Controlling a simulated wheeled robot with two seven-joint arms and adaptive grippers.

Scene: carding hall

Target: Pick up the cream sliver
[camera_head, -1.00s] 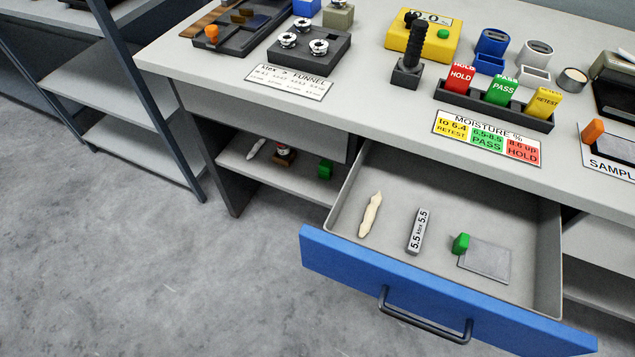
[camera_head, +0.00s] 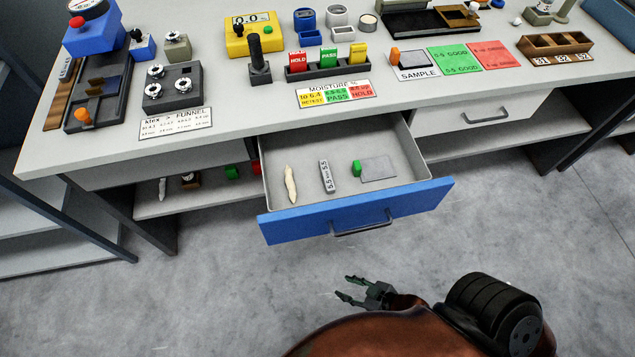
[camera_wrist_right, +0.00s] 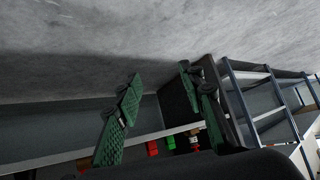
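The cream sliver (camera_head: 290,185) is a thin, pale, twisted piece lying in the left part of the open blue-fronted drawer (camera_head: 400,202). My right gripper (camera_head: 352,287) is in front of the drawer, below it in the head view, apart from the sliver and over the floor. Its two green-padded fingers are spread with nothing between them, as the right wrist view (camera_wrist_right: 160,95) also shows. The sliver cannot be made out in the wrist view. My left gripper is not in view.
The drawer also holds a grey labelled bar (camera_head: 326,176) and a green-handled grey plate (camera_head: 378,168). The shelf (camera_head: 205,202) left of the drawer holds small items, including a green block (camera_head: 232,172). The bench top (camera_head: 215,70) carries gauges and cards. The floor ahead is clear.

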